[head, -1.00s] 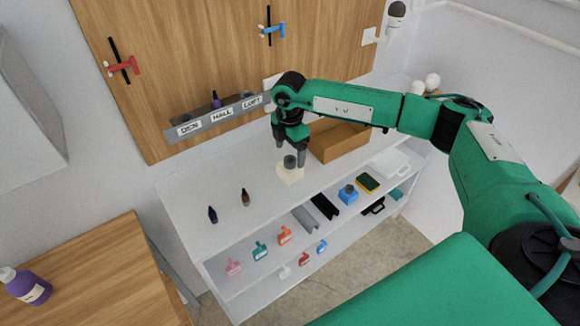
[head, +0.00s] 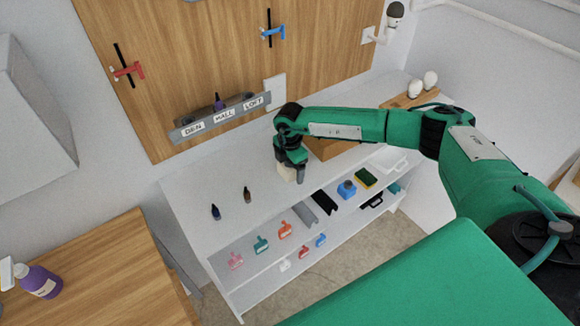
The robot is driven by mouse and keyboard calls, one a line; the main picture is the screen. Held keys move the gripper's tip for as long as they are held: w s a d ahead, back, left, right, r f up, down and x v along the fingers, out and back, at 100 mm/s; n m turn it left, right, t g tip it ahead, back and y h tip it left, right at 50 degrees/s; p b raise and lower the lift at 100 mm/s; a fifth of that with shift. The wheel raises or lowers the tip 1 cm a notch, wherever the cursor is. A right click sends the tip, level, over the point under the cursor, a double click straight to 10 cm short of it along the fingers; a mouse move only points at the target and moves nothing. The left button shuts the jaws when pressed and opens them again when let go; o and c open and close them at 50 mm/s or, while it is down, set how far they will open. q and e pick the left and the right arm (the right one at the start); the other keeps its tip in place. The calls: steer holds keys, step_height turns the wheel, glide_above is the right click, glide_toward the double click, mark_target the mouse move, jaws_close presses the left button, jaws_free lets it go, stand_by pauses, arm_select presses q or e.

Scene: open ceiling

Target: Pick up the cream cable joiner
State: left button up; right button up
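The cream cable joiner (head: 284,173) looks like a small pale block on the white counter, near its front edge. Only its left part shows; my gripper hides the rest. My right gripper (head: 298,178) points down at the joiner and overlaps it in the head view. The fingers are small and dark and seen nearly in line, so I cannot tell the gap between them or whether they touch the joiner. My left gripper is not in view.
A dark blue bottle (head: 215,212) and a brown bottle (head: 247,195) stand left on the counter (head: 190,185). A labeled rail (head: 222,117) runs behind.

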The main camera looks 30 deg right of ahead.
steer(key=c, duration=1)
steer(key=shift+r, duration=0.15)
steer(key=shift+c, duration=0.2)
step_height(320, 180, up, 20)
steer(key=b, duration=0.6)
